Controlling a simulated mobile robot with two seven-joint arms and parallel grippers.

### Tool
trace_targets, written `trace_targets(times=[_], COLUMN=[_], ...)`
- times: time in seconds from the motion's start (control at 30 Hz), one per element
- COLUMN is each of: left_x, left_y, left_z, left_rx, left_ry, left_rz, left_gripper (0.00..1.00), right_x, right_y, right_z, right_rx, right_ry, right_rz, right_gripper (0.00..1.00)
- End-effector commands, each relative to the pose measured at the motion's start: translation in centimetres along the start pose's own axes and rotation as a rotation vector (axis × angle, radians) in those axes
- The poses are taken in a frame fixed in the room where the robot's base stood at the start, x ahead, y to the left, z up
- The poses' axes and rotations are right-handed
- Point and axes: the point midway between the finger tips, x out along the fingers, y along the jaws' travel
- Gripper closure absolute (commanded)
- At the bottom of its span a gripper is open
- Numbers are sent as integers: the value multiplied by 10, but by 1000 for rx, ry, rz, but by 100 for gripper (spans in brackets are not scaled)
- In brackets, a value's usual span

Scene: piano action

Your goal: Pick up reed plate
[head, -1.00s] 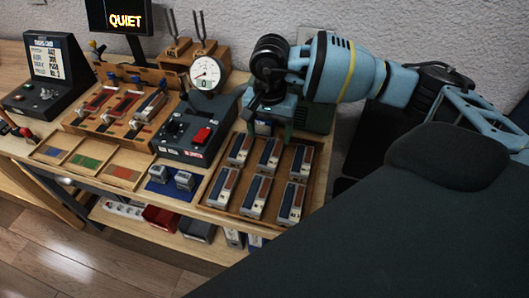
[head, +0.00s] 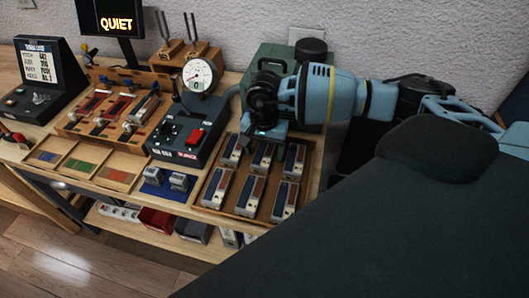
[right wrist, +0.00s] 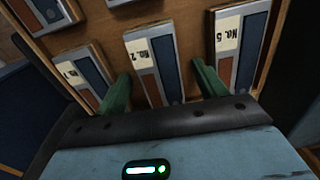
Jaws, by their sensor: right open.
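Several reed plates, each with a blue and a brown strip in a grey frame, lie in two rows in a wooden tray (head: 211,213). My right gripper (head: 264,138) is over the back row in the head view, open and empty. In the right wrist view its two green fingers (right wrist: 160,72) point at the tray, one on each side of the plate labelled No. 2 (right wrist: 154,65). Plate No. 5 (right wrist: 238,45) lies to the right and another labelled plate (right wrist: 82,75) to the left. Finger height against the plates is hard to judge. My left gripper is out of view.
Left of the tray stand a dark box with a round gauge (head: 199,75) and red button, and a wooden rack (head: 115,105). Two small blocks sit on a blue mat (head: 155,189). A green case (head: 290,62) stands behind my gripper.

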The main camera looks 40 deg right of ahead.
Motion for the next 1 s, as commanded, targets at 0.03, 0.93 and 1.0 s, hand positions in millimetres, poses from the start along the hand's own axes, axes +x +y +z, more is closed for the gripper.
trace_targets(times=[0.03,0.93,1.0], left_x=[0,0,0], left_y=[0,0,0], left_z=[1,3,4], left_rx=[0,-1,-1], left_ry=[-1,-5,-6], left_rz=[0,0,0], left_gripper=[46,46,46], right_x=[1,-3,-7], right_y=[0,-1,-1], right_z=[0,0,-1], right_rx=[0,0,1], right_ry=[0,1,1], right_rz=[-1,-3,-4], right_gripper=[29,80,80])
